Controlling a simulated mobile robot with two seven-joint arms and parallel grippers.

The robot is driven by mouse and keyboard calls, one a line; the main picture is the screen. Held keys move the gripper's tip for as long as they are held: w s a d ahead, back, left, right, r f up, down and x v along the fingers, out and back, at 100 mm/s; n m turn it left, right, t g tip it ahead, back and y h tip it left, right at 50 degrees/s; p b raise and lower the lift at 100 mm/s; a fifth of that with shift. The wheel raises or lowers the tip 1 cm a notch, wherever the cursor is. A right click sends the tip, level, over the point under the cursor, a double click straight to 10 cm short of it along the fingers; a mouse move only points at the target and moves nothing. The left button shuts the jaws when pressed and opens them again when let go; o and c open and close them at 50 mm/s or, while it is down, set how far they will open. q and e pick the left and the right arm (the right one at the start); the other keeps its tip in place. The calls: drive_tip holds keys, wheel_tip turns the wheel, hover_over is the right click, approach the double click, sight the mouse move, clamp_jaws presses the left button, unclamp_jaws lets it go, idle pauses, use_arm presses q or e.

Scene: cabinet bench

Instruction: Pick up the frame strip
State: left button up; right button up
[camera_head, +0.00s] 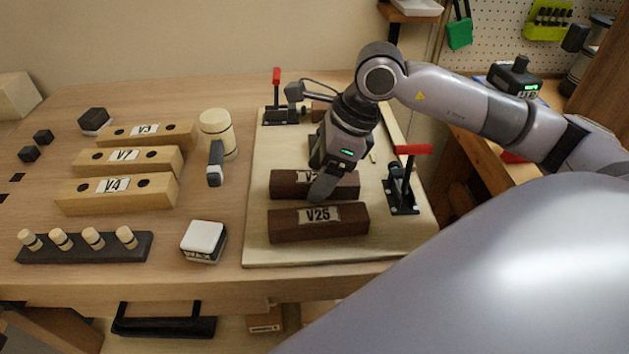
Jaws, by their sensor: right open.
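Dark wooden strips lie on the pale board (270,145). The front dark strip (345,226) is labelled V25. Just behind it is a second dark strip (287,184), its label partly hidden by my right gripper. A third dark piece (318,111) lies at the back, mostly hidden by my arm. Three light wooden strips, V3 (178,134), V7 (165,161) and V4 (162,193), lie to the left. I cannot tell which one is the frame strip. My right gripper (322,187) is open, pointing down at the second dark strip; contact is unclear. My left gripper is out of view.
Red-handled clamps stand at the board's back left (279,108) and right (405,185). A mallet (215,155), a white-topped block (203,240) and a dark peg rack (90,247) are on the bench (60,215). Free bench lies between the rack and the light strips.

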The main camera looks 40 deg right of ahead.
drive_tip(key=shift+a+f, duration=0.1)
drive_tip(key=shift+f, duration=0.2)
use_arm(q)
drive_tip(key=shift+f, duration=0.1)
use_arm(e)
drive_tip(key=c, duration=1.1)
drive_tip(key=shift+w+r, duration=0.1)
drive_tip(key=shift+r, duration=0.05)
